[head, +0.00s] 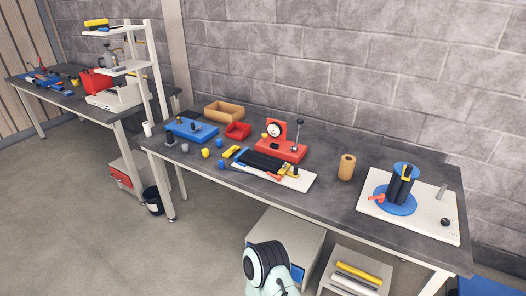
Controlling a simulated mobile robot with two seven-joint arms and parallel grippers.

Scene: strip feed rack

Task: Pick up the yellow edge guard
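Several small yellow pieces show in the head view, and I cannot tell for certain which is the edge guard. One yellow piece (231,151) lies on the dark workbench, left of a white board (300,183) that carries black strips (262,162). Another yellow piece (287,171) sits at the right end of those strips. Neither gripper shows; only a pale and black part of my own body is at the bottom edge.
A red gauge stand (285,150), a red bin (238,130), a wooden tray (224,111) and a blue fixture (191,129) stand on the workbench (325,205). A tan roll (347,167) stands right of the board. Below are a grey cabinet (290,232) and a low stand (345,256).

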